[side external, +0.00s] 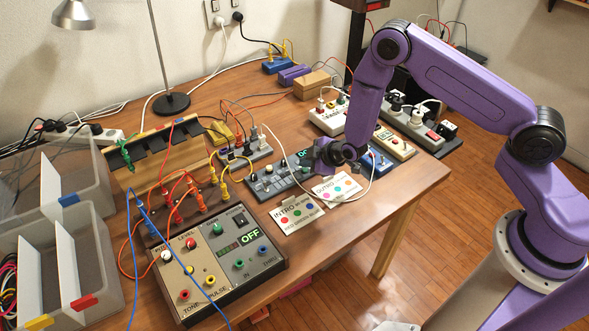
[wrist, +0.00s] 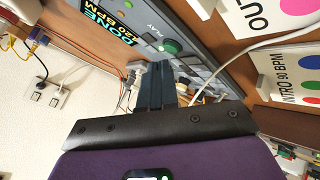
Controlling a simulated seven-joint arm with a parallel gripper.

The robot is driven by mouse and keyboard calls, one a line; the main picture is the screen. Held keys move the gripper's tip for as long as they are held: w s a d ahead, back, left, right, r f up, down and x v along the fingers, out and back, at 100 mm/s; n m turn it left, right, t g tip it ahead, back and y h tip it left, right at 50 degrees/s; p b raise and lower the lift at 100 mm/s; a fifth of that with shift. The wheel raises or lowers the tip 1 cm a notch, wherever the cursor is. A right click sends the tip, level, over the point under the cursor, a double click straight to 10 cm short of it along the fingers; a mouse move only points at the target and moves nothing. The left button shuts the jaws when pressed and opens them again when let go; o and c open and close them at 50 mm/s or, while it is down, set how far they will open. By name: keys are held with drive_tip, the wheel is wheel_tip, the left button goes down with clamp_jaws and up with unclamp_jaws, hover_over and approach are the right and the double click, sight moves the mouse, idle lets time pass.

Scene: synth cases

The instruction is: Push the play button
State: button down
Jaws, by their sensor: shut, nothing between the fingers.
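The grey device (side external: 268,191) lies near the middle of the table in the side view, partly hidden behind my gripper (side external: 319,166). In the wrist view its display (wrist: 112,35) reads "DONE" and "120 BPM". A round green button (wrist: 171,46) sits beside the word PLAY in the wrist view. My gripper's fingers (wrist: 157,70) are shut together with nothing between them, and their tips are close to the button in the picture. I cannot tell whether they touch it. The button is not clear in the side view.
A synth box (side external: 215,262) reading "OFF" stands front left with patch cables. Power strips (side external: 396,143) lie at right. A lamp (side external: 172,103) stands behind.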

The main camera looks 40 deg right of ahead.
sight(307, 173)
drive_tip(key=shift+f, duration=0.15)
drive_tip(key=shift+f, duration=0.3)
idle(0.6)
drive_tip(key=shift+r, duration=0.45)
idle(0.3)
wheel_tip(307, 173, up, 6)
idle(0.7)
